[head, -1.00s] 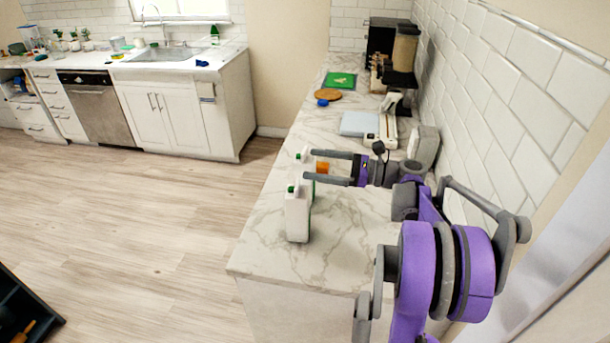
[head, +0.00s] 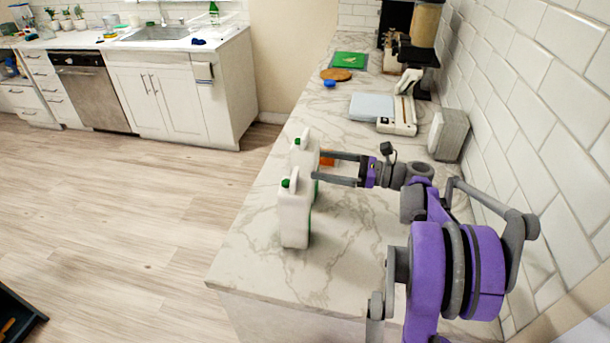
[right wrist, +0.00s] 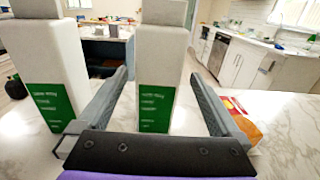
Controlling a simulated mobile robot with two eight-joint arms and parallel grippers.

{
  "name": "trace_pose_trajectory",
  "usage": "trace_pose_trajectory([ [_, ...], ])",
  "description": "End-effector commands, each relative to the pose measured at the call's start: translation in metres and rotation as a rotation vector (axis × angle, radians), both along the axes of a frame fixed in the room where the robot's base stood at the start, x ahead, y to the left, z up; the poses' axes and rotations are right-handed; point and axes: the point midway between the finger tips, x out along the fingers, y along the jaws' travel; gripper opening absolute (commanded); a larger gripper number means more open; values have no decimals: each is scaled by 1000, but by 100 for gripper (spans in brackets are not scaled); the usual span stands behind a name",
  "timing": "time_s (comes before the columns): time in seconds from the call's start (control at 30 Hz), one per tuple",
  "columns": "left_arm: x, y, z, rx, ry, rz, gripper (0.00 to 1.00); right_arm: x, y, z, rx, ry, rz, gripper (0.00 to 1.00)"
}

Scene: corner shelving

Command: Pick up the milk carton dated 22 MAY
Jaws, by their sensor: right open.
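Two white milk cartons with green caps and green labels stand upright on the marble counter. The near carton (head: 294,215) is on the left in the right wrist view (right wrist: 45,60). The far carton (head: 303,153) is in the middle of that view (right wrist: 160,65). The label print is too small to read, so I cannot tell which is dated 22 MAY. My right gripper (head: 318,166) is open and level, pointing at the far carton. In the right wrist view its fingers (right wrist: 162,82) lie on either side of that carton, apart from it. My left gripper is not in view.
An orange box (right wrist: 241,122) stands just outside the right finger. The marble counter (head: 250,262) is bare around the cartons' near side. A white scale-like device (head: 397,118), a grey block (head: 449,134) and the tiled wall (head: 562,150) lie farther back and right.

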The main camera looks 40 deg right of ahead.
Motion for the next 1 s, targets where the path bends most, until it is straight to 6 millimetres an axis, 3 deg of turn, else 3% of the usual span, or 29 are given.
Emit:
trace_pose_trajectory([
  [0.6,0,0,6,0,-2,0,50,61,48,3,-1,-1,2,100],
  [0.93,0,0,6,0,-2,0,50,68,53,2,-1,-1,-1,100],
  [1.0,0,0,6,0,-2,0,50,68,53,2,-1,-1,-1,89],
])
